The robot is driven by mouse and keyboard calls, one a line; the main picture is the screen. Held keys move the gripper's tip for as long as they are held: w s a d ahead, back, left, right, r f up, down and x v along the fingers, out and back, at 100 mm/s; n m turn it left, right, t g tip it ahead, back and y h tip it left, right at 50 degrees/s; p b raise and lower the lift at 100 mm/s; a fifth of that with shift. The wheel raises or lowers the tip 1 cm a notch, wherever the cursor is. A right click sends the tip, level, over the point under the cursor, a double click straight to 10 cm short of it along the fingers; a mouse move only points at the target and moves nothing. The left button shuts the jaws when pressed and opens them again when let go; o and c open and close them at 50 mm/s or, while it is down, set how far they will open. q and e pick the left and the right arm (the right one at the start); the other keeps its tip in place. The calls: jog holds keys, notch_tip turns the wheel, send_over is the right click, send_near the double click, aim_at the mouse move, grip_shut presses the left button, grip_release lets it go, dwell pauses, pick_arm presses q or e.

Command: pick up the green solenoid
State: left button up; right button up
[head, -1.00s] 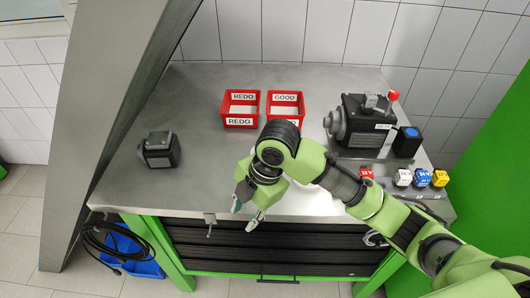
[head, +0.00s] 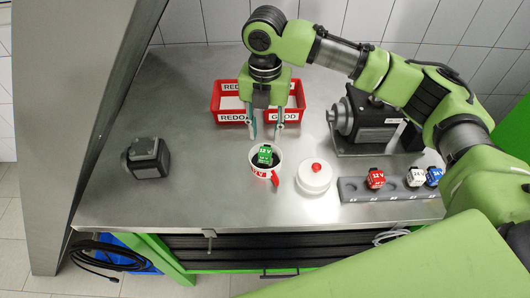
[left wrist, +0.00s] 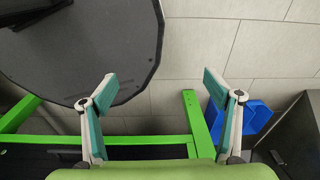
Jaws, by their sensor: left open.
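Red bins (head: 230,103) stand behind the gripper. A white lidded pot (head: 314,177) with a red knob is right of the cup. A grey rack (head: 350,190) holds red (head: 376,178), white (head: 416,176) and blue solenoids. A pump (head: 365,125) stands behind; a dark block (head: 146,158) lies left.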

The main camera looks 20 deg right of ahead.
aim_at(266, 150)
jog(key=f, duration=0.3)
jog(key=shift+w, duration=0.2)
jog(key=shift+w+f+p, duration=0.1)
jog(key=shift+f+p, duration=0.6)
jog(key=shift+f, duration=0.25)
jog(key=shift+s+d+f+p, duration=0.15)
jog(key=shift+f+p, duration=0.35)
jog(key=shift+f, duration=1.5)
jog(key=c, duration=0.7)
pick_arm(q)
jog(key=r, duration=0.2)
jog(key=shift+w+r, duration=0.35)
jog(key=shift+r, duration=0.05)
